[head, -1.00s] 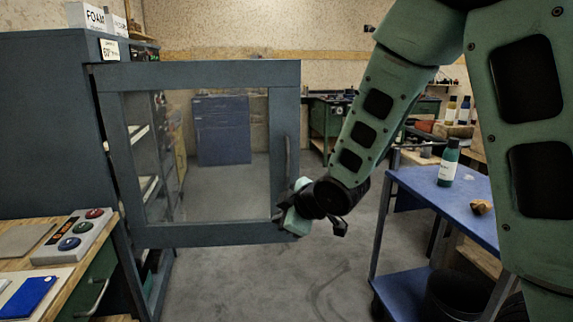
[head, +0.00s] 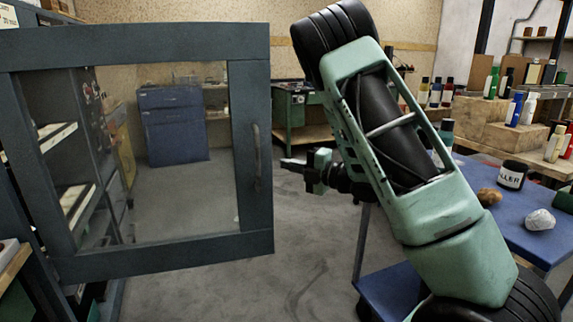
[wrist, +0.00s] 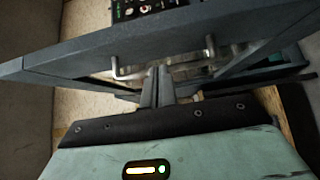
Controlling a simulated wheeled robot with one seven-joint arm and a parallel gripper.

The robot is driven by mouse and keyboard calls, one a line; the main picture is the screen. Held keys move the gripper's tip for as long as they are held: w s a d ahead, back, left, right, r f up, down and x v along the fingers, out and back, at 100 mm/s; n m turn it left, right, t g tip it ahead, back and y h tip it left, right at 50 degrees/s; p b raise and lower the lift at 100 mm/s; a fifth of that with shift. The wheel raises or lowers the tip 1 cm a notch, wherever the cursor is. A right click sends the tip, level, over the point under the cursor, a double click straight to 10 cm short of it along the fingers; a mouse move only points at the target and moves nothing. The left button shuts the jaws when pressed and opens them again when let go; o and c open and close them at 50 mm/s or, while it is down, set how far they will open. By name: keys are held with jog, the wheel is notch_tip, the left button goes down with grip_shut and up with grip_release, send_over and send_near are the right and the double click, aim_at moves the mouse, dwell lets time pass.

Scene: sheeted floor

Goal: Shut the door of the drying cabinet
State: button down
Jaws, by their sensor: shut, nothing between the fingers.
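The drying cabinet's door (head: 250,100) stands open at the left, a dark blue-grey frame around a clear pane. Its upright bar handle (head: 256,158) is on the right stile. The cabinet body (head: 22,215) is mostly cut off at the left edge; shelves show through the pane. My gripper (head: 287,164) is shut and empty, pointing left, just right of the door's free edge at handle height. In the wrist view, the shut fingers (wrist: 158,84) lie close to the handle (wrist: 160,62) and door frame (wrist: 85,52); I cannot tell whether they touch.
A blue cart (head: 500,215) with a black mug (head: 511,175), a white lump (head: 540,219) and a brown lump (head: 489,196) stands at the right, behind my arm. A blue cabinet (head: 172,125) stands at the back. Grey floor (head: 305,235) is clear between door and cart.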

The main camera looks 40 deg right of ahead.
aim_at(254, 157)
jog(key=x, duration=0.7)
jog(key=shift+w+a+p, duration=0.15)
jog(key=shift+w+p, duration=0.1)
jog(key=shift+p, duration=0.1)
